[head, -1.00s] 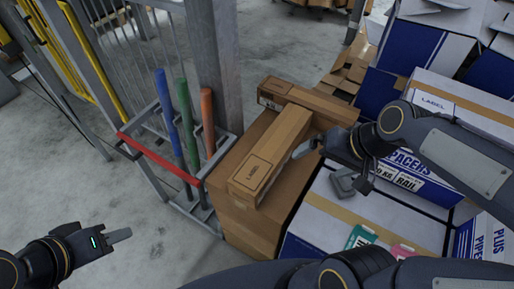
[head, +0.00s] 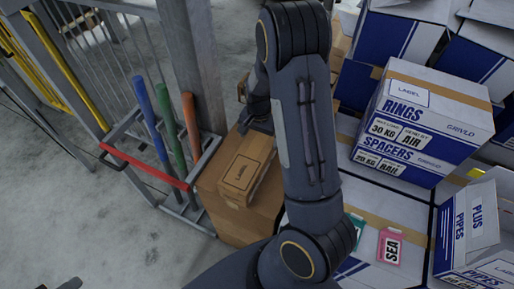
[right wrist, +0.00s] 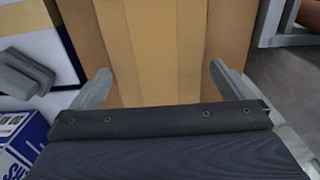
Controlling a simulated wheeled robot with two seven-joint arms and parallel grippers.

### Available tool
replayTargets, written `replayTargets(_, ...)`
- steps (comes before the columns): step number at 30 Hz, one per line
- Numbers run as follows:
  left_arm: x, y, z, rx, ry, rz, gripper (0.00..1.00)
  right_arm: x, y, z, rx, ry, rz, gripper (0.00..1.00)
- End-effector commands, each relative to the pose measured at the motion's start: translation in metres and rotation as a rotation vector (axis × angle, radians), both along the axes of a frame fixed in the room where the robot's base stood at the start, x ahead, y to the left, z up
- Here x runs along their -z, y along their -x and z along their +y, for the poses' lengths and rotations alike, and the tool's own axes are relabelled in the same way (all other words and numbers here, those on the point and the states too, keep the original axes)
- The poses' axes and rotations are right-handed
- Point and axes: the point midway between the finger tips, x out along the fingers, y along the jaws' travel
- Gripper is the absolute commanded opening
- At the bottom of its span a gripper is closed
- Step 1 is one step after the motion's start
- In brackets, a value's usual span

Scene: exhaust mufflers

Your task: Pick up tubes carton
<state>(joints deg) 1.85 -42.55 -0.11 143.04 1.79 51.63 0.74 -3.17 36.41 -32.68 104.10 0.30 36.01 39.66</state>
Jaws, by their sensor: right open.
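A long brown carton with a printed label (head: 245,170) lies on top of a larger brown box (head: 243,222) in the head view. I cannot read the word tubes on it. My right arm covers its far part. My right gripper (head: 256,124) is over the carton's far part, mostly hidden by its own arm. In the right wrist view its two fingers (right wrist: 160,85) are apart, with brown cardboard and a lighter tape strip (right wrist: 140,50) between and beyond them. I cannot tell whether they touch it. Only a tip of my left gripper (head: 71,284) shows at the bottom left.
A rack with blue, green and orange rods (head: 178,150) and a red bar (head: 143,165) stands left of the boxes, beside a grey post (head: 195,60). White-and-blue boxes (head: 424,117) are stacked at right. Open floor (head: 70,200) lies at left.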

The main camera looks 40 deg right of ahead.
Motion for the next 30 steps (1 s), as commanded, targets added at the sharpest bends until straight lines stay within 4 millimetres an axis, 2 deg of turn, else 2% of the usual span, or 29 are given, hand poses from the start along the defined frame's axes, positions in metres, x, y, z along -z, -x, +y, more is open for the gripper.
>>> replayTargets(9,-0.005,0.000,0.000,0.000,0.000,0.000,0.36,0.043,0.002,-0.003,-0.001,-0.001,0.002,1.00)
replayTargets(18,-0.005,0.000,0.000,0.000,0.000,0.000,0.36,0.048,0.001,-0.003,-0.002,-0.002,-0.001,1.00)
replayTargets(30,-0.005,0.000,0.000,0.000,0.000,0.000,0.36,0.047,0.001,-0.003,-0.002,-0.001,0.000,0.48)
